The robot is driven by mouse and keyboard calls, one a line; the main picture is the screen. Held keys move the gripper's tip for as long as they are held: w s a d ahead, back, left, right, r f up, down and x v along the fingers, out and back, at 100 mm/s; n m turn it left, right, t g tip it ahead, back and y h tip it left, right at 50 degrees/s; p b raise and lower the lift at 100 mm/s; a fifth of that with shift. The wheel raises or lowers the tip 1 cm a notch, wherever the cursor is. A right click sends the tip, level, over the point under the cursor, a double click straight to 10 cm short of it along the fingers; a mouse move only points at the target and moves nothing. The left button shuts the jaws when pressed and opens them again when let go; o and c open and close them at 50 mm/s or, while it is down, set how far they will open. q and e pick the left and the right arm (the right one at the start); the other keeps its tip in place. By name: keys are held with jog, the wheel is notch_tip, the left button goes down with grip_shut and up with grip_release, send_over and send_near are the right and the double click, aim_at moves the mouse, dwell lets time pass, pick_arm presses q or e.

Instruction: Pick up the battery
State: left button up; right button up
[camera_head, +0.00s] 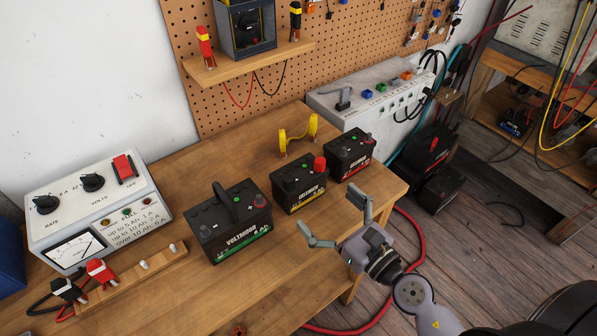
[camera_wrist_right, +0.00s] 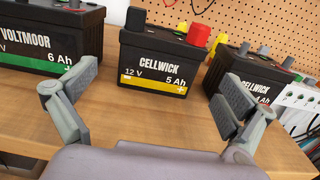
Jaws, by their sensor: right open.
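Three black batteries stand upright in a row on the wooden bench. The largest is the VOLTMOOR battery (camera_head: 228,222), with a green stripe and a black handle. A third battery (camera_head: 349,154) with a red stripe stands at the right end. My right gripper (camera_head: 334,210) is open and empty in front of the CELLWICK battery, with its fingers apart and facing it. My left gripper is out of view.
A white charger (camera_head: 92,211) with a meter and a wooden strip with clamps (camera_head: 132,279) are at left. A grey panel box (camera_head: 368,100) is at the back right. The bench front is mostly clear.

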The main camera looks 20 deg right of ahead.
aim_at(299, 175)
jog(key=p+x, duration=0.1)
jog(key=x, duration=0.3)
jog(key=shift+w+a, duration=0.1)
jog(key=shift+w, duration=0.2)
jog(key=p+x, duration=0.1)
jog(key=x, duration=0.4)
jog(key=shift+w+p, duration=0.15)
jog(key=shift+p, duration=0.15)
jog(key=shift+c, duration=0.6)
jog(key=c, duration=1.5)
jog(key=shift+r, duration=0.35)
